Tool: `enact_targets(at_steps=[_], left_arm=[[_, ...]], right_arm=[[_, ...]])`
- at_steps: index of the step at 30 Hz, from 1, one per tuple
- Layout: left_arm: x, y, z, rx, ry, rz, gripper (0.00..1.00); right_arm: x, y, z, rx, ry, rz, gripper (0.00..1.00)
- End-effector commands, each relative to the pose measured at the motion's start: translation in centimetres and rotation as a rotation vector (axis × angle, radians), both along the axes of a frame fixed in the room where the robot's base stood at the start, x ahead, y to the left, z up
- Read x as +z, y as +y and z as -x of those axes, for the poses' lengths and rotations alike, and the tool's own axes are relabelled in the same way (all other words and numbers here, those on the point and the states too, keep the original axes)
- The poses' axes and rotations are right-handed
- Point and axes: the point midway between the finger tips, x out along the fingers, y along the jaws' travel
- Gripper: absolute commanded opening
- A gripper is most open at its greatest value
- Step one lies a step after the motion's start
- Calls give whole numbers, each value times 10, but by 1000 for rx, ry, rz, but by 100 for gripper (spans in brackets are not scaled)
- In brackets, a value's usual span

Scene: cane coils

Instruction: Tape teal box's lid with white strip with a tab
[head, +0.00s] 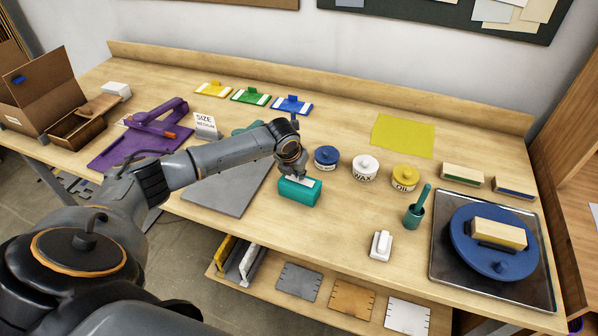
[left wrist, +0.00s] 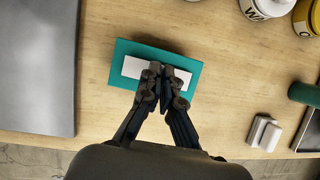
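The teal box (head: 299,196) stands on the workbench near the middle, its lid on. It also shows in the left wrist view (left wrist: 118,70). A white strip (left wrist: 180,75) lies over or just above the lid, roughly along its length; in the head view its edge (head: 304,183) shows under the gripper. I cannot tell whether it touches the lid. My left gripper (left wrist: 161,72) is directly above the strip's middle, pointing down, fingertips closed together. The strip's tab is hidden between the fingertips. My right gripper is in neither view.
Blue, WAX and OIL jars (head: 364,168) stand right of the box. A grey mat (head: 228,185) lies left.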

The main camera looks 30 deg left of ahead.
Motion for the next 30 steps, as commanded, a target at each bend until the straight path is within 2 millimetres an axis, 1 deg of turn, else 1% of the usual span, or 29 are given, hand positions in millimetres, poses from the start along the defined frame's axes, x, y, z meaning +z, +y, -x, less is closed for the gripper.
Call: enact_targets(at_steps=[20, 30], left_arm=[[-9, 0, 0, 0, 1, 0, 0], [-10, 0, 1, 0, 3, 0, 0]], right_arm=[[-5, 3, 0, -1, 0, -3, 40], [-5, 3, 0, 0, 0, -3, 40]])
